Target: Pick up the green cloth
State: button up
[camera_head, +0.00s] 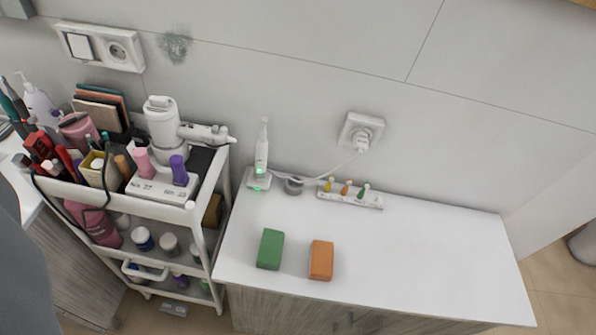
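A green cloth (270,249), folded into a small block, lies on the white top of a cabinet (420,265), near its front left edge. An orange block of the same kind (321,260) lies just to its right, with a small gap between them. My gripper is not visible in this view. Nothing covers the green cloth.
An electric toothbrush (261,155) stands on its charger behind the cloth. A white holder with small coloured pieces (350,194) sits by the wall. A crowded white cart (150,207) stands close on the left. The cabinet's right side is clear.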

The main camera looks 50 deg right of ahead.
aim_at(269, 255)
jog(key=z, duration=0.25)
jog(key=k, duration=0.95)
jog(key=z, duration=0.4)
jog(key=i, duration=0.45)
jog(key=k, duration=0.5)
jog(key=z, duration=0.4)
jog(key=i, duration=1.2)
jog(key=u, duration=0.6)
